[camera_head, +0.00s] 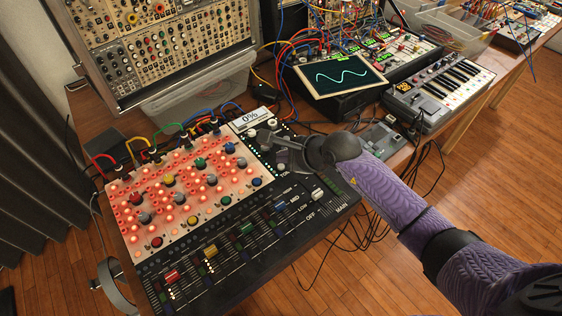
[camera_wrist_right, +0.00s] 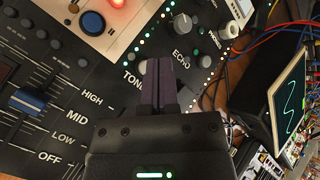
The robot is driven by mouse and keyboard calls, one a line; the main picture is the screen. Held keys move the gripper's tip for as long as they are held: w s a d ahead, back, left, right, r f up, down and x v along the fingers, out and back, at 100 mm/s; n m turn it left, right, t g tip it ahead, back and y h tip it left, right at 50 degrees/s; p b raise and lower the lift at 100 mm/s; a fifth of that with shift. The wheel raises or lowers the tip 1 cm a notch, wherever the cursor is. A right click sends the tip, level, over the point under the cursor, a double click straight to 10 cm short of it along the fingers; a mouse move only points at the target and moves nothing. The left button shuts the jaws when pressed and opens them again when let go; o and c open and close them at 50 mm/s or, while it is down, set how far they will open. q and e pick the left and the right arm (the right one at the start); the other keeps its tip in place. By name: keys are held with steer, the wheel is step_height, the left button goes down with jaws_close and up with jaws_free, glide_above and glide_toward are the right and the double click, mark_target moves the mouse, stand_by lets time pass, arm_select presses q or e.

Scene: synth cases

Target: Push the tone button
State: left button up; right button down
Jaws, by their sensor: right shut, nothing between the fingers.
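The TONE label (camera_wrist_right: 131,78) is printed on the dark mixer panel (camera_wrist_right: 110,130), and in the wrist view it is partly covered by my fingers. In the head view my right gripper (camera_head: 270,140) reaches over the console's upper right part from the right. My left gripper is not in view.
The console has several faders (camera_head: 212,251) at its front and a red-lit knob panel (camera_head: 165,205) at its left. A screen with a wave (camera_head: 340,74), a small keyboard (camera_head: 440,92) and loose cables stand behind and right. A small display reading 0% (camera_head: 250,117) is nearby.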

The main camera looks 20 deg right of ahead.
steer(key=shift+r+p, duration=0.35)
steer(key=shift+r, duration=0.05)
step_height(320, 180, up, 5)
steer(key=p, duration=0.4)
steer(key=shift+f, duration=0.1)
